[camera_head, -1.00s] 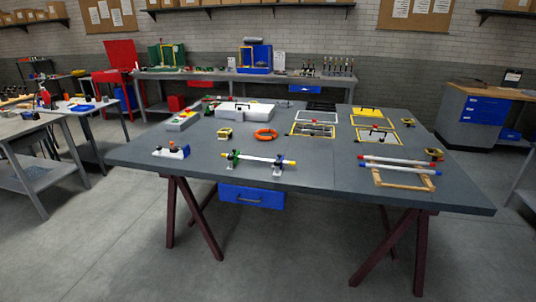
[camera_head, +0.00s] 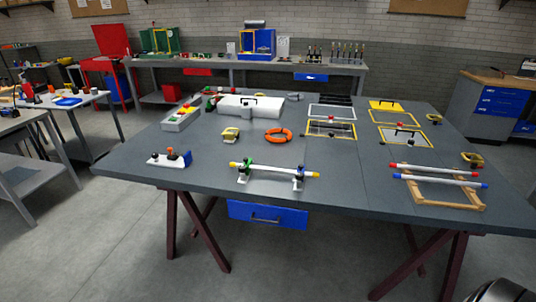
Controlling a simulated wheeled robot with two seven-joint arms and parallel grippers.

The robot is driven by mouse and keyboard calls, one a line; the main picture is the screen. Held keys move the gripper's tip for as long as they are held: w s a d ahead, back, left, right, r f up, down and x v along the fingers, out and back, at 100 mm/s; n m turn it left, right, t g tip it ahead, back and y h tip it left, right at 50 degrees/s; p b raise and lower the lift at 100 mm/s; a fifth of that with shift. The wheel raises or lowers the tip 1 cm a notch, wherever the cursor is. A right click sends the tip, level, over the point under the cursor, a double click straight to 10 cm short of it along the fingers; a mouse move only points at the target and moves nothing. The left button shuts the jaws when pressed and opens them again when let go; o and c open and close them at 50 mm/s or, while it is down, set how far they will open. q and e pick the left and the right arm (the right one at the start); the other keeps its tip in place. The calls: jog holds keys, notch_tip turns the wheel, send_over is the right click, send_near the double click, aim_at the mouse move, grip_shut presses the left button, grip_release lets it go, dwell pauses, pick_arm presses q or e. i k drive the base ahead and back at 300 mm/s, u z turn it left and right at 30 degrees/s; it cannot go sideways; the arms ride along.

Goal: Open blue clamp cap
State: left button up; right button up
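A white bar (camera_head: 272,170) with yellow ends rests across two small clamps near the table's front edge. The left clamp (camera_head: 245,170) is green. The right clamp (camera_head: 298,180) looks grey and dark; any blue cap on it is too small to make out. To the left, a small white block (camera_head: 168,160) carries an orange-brown piece and a blue end piece (camera_head: 187,158). I cannot tell which part is the blue clamp cap or whether a cap is open. Neither of my grippers is in view.
The grey table (camera_head: 140,180) has bare space around the clamps. An orange ring (camera_head: 279,136), a white case (camera_head: 250,107) and yellow-edged frames lie farther back. Red- and blue-ended bars (camera_head: 435,172) lie over a wooden frame on the right. A blue drawer (camera_head: 267,214) hangs under the front edge.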

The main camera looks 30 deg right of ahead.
aim_at(300, 168)
jog(key=z, duration=0.25)
jog(key=i, duration=0.75)
jog(key=z, duration=1.05)
jog(key=i, duration=0.4)
jog(key=z, duration=0.5)
